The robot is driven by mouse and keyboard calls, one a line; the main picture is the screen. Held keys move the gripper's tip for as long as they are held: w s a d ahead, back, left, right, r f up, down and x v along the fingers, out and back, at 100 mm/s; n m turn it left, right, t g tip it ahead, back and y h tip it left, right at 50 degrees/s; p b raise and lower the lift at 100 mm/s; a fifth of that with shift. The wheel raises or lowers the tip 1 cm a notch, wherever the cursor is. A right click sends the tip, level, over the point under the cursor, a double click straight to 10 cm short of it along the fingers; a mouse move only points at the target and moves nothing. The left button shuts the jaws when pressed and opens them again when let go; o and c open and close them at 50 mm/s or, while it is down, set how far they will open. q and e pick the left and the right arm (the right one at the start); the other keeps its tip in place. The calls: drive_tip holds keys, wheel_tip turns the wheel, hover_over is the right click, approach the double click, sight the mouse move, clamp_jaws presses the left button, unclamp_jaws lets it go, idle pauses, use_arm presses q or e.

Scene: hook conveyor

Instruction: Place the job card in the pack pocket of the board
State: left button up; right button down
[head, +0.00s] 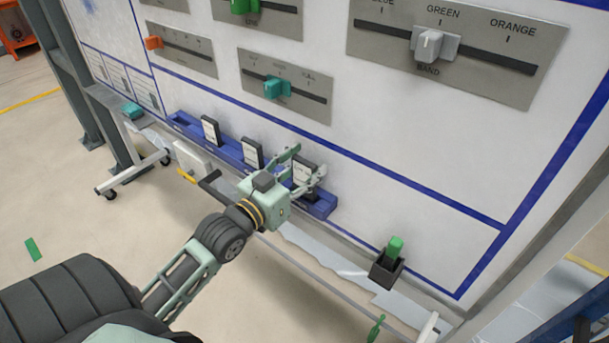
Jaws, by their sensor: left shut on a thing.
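A blue pocket rail (229,151) runs along the bottom of the white board. Three dark-framed cards with white faces stand along it: a left card (211,130), a middle card (252,153) and a right job card (304,175). My left gripper (307,176) is at the right end of the rail, shut on the right job card. Its fingers hide part of that card, and I cannot tell whether the card's lower edge is in a pocket. The pocket labels are too small to read, so I cannot tell which is pack. My right gripper is out of view.
Slider panels with a teal knob (277,88), an orange knob (154,43) and a white knob (430,45) stick out above the rail. A dark holder (386,270) with a green marker stands to the right. Board between rail and sliders is clear.

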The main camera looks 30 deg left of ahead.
use_arm(q)
drive_tip(key=shift+f, duration=1.2)
drive_tip(key=o, duration=1.2)
drive_tip(key=shift+f, duration=0.15)
drive_tip(key=shift+c, duration=0.2)
drive_tip(key=shift+r, duration=0.25)
drive_tip(key=shift+s+f, duration=0.2)
drive_tip(key=shift+s, duration=0.15)
drive_tip(key=s+b, duration=0.2)
drive_tip(key=s, duration=0.9)
drive_tip(key=shift+s+a+r, duration=0.15)
drive_tip(key=shift+a, duration=0.25)
